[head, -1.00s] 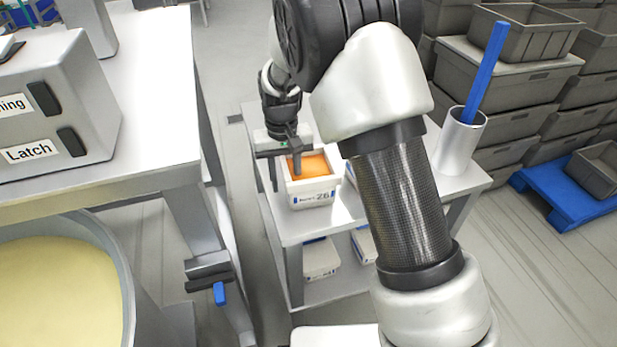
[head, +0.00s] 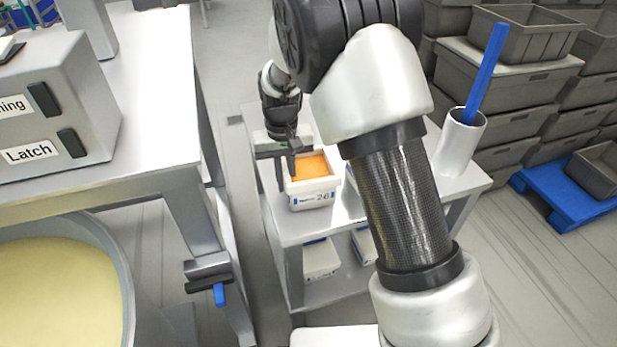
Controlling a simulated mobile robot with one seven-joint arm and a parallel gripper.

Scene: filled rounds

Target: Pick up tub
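The tub (head: 313,198) is white with a blue-and-black label and orange contents. It sits on the top shelf of a small cart (head: 345,214), left of my forearm. My gripper (head: 287,175) points down at the tub's left wall. One finger is outside that wall and the other is inside the rim, with only a narrow gap between them. It appears shut on the wall. My forearm hides the area right of the tub.
More white tubs (head: 320,260) stand on the cart's lower shelf. A metal cylinder (head: 461,142) holding a blue bar (head: 487,72) stands at the cart's right. A bench (head: 150,130) and a vat (head: 125,285) are left. Grey crates (head: 505,90) are stacked behind right.

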